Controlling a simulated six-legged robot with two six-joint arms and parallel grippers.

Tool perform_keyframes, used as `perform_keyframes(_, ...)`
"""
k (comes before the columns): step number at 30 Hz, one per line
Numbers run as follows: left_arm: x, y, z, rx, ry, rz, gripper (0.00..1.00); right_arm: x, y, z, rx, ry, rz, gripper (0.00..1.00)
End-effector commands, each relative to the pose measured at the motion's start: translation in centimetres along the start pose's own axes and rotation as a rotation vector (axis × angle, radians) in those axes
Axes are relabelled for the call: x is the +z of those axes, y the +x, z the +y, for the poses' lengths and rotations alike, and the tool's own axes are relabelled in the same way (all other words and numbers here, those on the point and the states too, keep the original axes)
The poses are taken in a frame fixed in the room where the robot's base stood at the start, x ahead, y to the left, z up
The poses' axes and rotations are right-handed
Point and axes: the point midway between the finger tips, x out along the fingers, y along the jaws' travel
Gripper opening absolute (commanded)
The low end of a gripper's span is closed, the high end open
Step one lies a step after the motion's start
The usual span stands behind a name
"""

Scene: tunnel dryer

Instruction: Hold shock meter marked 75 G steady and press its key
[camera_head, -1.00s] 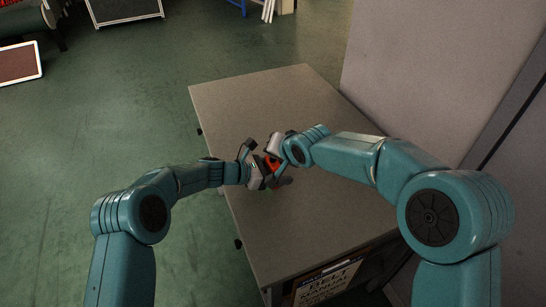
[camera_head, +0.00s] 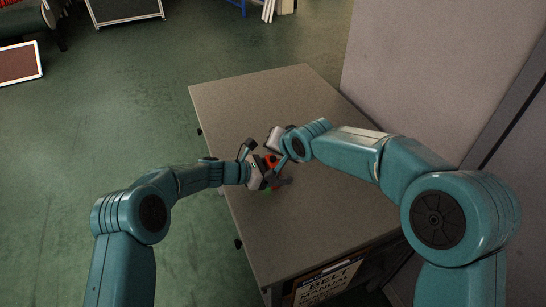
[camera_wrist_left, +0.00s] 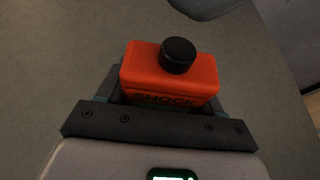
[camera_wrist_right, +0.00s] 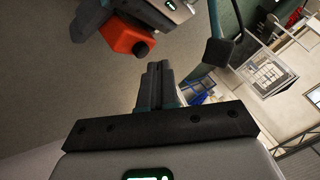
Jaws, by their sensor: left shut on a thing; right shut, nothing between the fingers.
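The shock meter (camera_wrist_left: 165,78) is an orange box with a black round key (camera_wrist_left: 178,54) on top; "SHOCK" shows on its near face, but I cannot read the 75 G mark. My left gripper (camera_wrist_left: 168,92) is shut on its sides and holds it above the table. In the head view the meter (camera_head: 271,159) is small and partly hidden between my grippers. My right gripper (camera_wrist_right: 158,80) is shut and empty, its fingertips apart from the meter.
A printed sign (camera_head: 328,282) is below the front edge. Green floor (camera_head: 110,110) lies open to the left.

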Motion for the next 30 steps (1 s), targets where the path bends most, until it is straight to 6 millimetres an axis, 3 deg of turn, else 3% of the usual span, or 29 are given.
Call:
perform_keyframes(5, 0.0, 0.0, 0.0, 0.000, 0.000, 0.000, 0.34, -0.2, -0.2, -0.2, -0.001, 0.000, 0.002, 0.00)
perform_keyframes(19, 0.0, 0.0, 0.0, 0.000, 0.000, 0.000, 0.34, -2.4, -3.2, -2.4, -0.002, -0.001, 0.003, 0.00)
perform_keyframes(30, 0.0, 0.0, 0.0, 0.000, 0.000, 0.000, 0.34, -2.6, -3.5, -2.5, -0.001, 0.000, 0.001, 0.00)
